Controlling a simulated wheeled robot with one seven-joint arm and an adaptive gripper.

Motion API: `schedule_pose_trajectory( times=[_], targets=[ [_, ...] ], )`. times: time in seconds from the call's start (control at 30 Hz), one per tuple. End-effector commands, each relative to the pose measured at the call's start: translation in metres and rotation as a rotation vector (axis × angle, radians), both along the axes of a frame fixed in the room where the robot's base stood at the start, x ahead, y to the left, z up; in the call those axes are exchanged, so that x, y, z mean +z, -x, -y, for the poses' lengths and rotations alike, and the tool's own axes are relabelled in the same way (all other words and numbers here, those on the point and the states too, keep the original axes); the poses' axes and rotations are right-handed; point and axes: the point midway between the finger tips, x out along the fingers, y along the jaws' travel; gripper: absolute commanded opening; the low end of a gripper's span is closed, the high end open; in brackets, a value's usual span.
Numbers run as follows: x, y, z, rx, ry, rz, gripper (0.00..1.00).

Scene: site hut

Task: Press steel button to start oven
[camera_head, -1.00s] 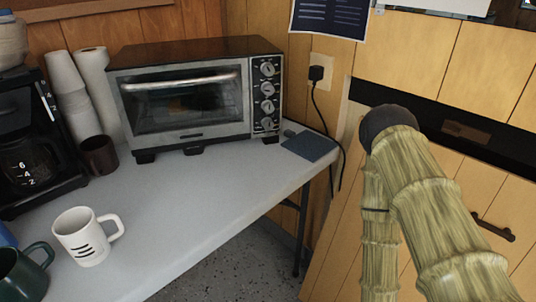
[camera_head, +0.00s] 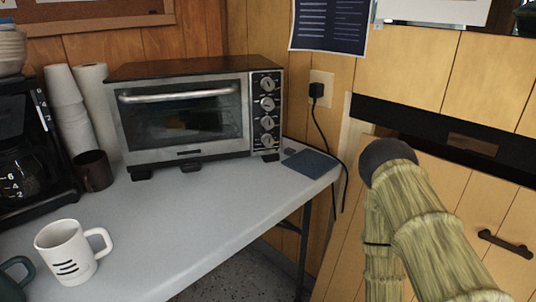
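A toaster oven (camera_head: 185,115) with a dark top, a glass door and a long steel handle stands at the back of the grey table. Its door is shut. The control panel (camera_head: 267,112) on its right side carries a column of several silver knobs; a separate steel button is too small to make out. My arm shows at the right, wrapped in a straw-coloured sleeve with a dark rounded joint, right of the table and apart from the oven. My gripper is not in view.
A cord hangs from the wall plug (camera_head: 317,90). The table's middle is clear.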

Motion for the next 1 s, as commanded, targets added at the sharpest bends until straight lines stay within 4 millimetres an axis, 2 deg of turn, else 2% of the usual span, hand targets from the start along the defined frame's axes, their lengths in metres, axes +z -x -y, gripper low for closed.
schedule_pose_trajectory(
  times=[0.03, 0.2, 0.27, 1.0],
  targets=[
    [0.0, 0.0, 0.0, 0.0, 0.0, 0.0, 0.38],
    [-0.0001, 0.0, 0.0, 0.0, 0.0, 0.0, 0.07],
    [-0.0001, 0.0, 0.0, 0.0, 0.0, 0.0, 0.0],
    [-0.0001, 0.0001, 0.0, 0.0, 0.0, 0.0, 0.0]
  ],
)
